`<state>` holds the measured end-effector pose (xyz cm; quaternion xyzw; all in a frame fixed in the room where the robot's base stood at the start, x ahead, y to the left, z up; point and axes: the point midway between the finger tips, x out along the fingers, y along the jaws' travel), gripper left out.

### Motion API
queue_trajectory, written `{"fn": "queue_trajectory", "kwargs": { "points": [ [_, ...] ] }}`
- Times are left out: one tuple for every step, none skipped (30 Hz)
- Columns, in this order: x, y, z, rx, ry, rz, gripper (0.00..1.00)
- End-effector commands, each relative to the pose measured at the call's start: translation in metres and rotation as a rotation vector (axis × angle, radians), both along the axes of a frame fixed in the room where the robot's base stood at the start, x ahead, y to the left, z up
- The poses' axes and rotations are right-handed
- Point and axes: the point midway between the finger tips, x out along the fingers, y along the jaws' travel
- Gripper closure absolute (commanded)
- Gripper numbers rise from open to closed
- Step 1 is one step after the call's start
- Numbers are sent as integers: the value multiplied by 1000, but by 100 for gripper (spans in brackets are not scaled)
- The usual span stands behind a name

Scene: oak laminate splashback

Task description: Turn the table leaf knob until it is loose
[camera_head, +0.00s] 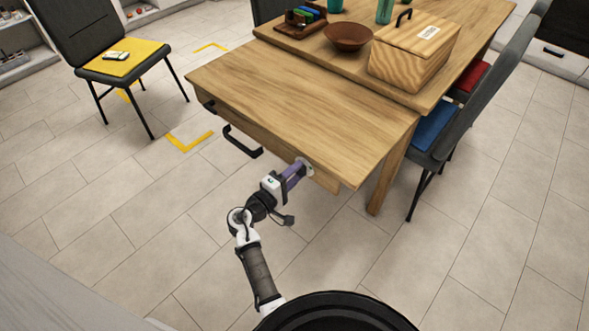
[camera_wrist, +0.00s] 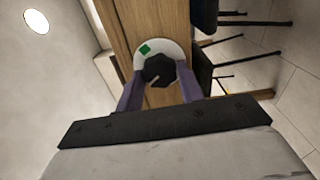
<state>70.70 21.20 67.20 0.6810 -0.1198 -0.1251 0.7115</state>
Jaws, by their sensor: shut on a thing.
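The table leaf knob (camera_wrist: 158,70) is black and faceted, with a light pointer line, on a round pale plate with a green patch in the wrist view. My gripper (camera_wrist: 160,88) has its purple fingers on either side of the knob and is shut on it. In the head view my gripper (camera_head: 299,170) reaches the front edge of the wooden table leaf (camera_head: 290,105), near its right corner. The fingers hide the knob there. The leaf is level and sits slightly below the main tabletop.
A black drawer handle (camera_head: 242,142) sticks out left of my gripper. A wooden box (camera_head: 415,55) and a brown bowl (camera_head: 348,37) stand on the main tabletop. Chairs (camera_head: 432,130) stand along the right side.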

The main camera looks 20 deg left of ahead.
Motion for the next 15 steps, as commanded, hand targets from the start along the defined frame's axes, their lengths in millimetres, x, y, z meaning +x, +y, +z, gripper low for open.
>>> {"fn": "queue_trajectory", "kwargs": {
  "points": [
    [-1,0,2,-44,19,0,85],
    [-1,0,2,-71,29,0,85],
    [-1,0,2,-106,42,0,85],
    [-1,0,2,-132,51,0,85],
    [-1,0,2,-161,62,0,85],
    [-1,0,2,-197,74,0,85],
    [-1,0,2,-223,83,0,85],
    [-1,0,2,-249,93,0,85],
    [-1,0,2,-286,107,0,85],
    [-1,0,2,-312,116,1,85],
    [-1,0,2,-338,126,1,85],
    [-1,0,2,-374,139,1,85],
    [-1,0,2,-401,149,1,85],
    [-1,0,2,-429,158,1,85],
    [-1,0,2,-464,170,0,85]
  ]
}}
